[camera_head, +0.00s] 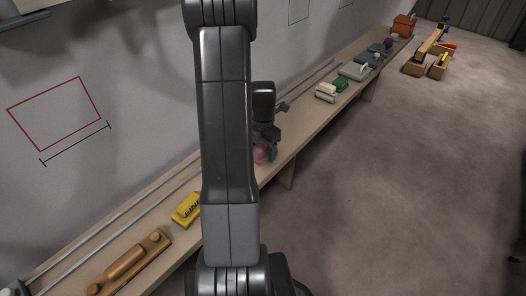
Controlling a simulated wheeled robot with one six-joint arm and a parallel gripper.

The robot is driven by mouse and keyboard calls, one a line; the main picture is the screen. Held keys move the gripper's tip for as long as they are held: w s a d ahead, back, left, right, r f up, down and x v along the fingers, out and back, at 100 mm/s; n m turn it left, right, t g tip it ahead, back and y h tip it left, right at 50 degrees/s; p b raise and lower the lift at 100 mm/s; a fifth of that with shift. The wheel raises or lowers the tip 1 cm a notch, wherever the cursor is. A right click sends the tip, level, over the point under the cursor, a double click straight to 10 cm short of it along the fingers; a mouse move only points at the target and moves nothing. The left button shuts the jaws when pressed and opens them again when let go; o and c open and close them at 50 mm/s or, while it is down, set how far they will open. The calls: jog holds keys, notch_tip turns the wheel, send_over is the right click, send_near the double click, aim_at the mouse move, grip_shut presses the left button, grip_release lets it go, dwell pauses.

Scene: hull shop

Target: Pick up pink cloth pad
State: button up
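A small pink shape (260,155), likely the pink cloth pad, shows on the long bench just right of my arm. Much of it is hidden behind my arm and gripper. My gripper (268,146) is dark and points down, right over the pink shape. Its fingers are small and partly covered by my arm, so I cannot tell whether they are open or shut, or whether they touch the pad. A dark green bit (273,153) shows beside the pink shape; I cannot tell what it is.
The narrow bench (300,130) runs along the wall. A yellow block (186,209) and a wooden tool (130,262) lie at the near left. Green and pale items (340,84), a grey box (353,71) and an orange box (403,26) lie farther along. Wooden boxes (418,69) stand on the floor.

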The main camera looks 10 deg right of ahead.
aim_at(263, 145)
jog(key=c, duration=0.7)
jog(key=shift+r, duration=0.1)
notch_tip(263, 145, up, 10)
jog(key=shift+f+p, duration=0.1)
jog(key=shift+p, duration=1.05)
